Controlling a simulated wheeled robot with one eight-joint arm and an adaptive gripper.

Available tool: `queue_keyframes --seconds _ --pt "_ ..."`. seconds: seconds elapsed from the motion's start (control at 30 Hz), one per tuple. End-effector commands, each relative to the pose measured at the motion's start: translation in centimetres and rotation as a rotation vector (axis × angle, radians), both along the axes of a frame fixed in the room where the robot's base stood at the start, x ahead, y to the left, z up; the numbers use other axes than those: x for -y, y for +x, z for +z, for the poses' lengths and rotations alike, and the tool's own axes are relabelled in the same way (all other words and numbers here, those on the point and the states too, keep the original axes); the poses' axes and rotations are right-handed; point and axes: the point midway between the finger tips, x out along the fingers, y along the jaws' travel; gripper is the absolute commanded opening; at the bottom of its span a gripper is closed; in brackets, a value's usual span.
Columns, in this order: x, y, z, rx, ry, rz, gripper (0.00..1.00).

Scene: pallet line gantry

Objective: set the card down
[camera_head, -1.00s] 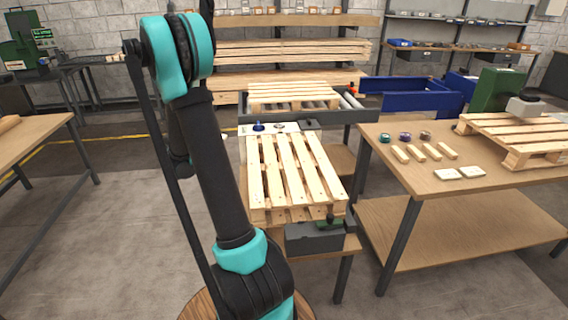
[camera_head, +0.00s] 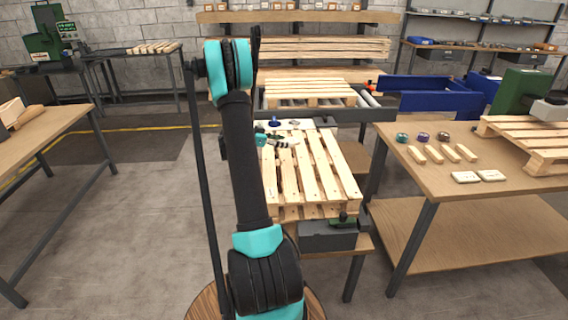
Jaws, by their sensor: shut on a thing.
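My gripper (camera_head: 284,143) is over the far left part of the near wooden pallet (camera_head: 318,172), partly beside my own arm. It is shut, and a small pale piece shows at its fingers, taken to be the card. The piece is too small to make out its edges, and I cannot tell whether it touches the slats. Two pale cards with small marks, a left one (camera_head: 465,177) and a right one (camera_head: 491,175), lie side by side on the right workbench (camera_head: 431,183).
A blue knob (camera_head: 275,123) stands on a pale plate behind the near pallet. Another pallet (camera_head: 309,92) lies on the roller conveyor beyond. Several wooden blocks (camera_head: 434,154) and small round pieces (camera_head: 423,137) are on the right workbench. A dark clamp-like block (camera_head: 328,234) is at the pallet's front.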

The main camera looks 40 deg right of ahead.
Motion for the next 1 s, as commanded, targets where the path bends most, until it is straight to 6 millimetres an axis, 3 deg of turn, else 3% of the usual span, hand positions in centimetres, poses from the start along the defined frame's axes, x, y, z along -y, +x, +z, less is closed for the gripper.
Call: queue_keyframes --seconds 0.1,0.3,0.57,0.8,1.0 --pt "0.0 0.1 -3.1 0.0 0.0 0.001 0.23" --pt "0.0 0.1 -6.5 -0.001 0.0 0.001 0.23" --pt "0.0 0.1 -8.2 -0.001 0.0 0.001 0.23" --pt "0.0 0.1 -11.1 0.0 0.0 0.002 0.23" --pt "0.0 0.0 -11.2 -0.001 0.0 0.001 0.23"
